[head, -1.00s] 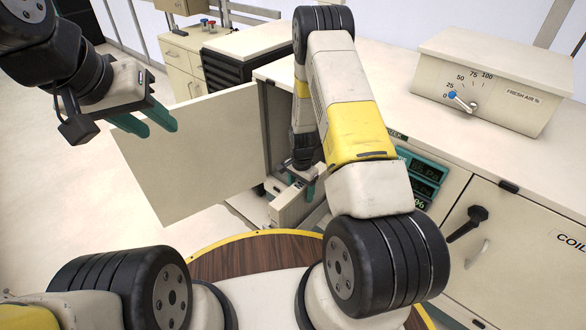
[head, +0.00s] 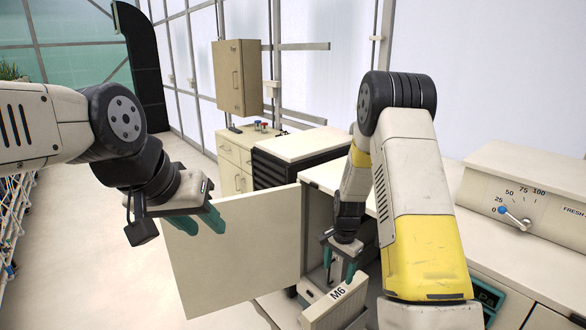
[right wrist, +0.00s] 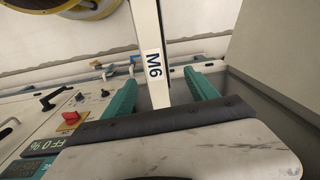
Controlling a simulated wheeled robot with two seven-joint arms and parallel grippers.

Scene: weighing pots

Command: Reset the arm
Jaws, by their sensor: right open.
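My right gripper (head: 340,268) is open, reaching down at the open cabinet (head: 318,180). A pale drawer-like unit labelled M6 (head: 325,308) stands just in front of and below its fingers. In the right wrist view the narrow M6 face (right wrist: 150,40) runs between the two teal fingers (right wrist: 160,88), with visible gaps on both sides. I cannot tell how deep the fingers reach over it. My left gripper (head: 203,224) is raised at the left, its two teal fingers apart and empty, in front of the open cabinet door.
The open door (head: 235,255) juts out left of the cabinet. A worktop box with a fresh-air dial (head: 515,218) stands at the right. A black drawer unit (head: 290,160) and a wall cupboard (head: 238,78) are behind.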

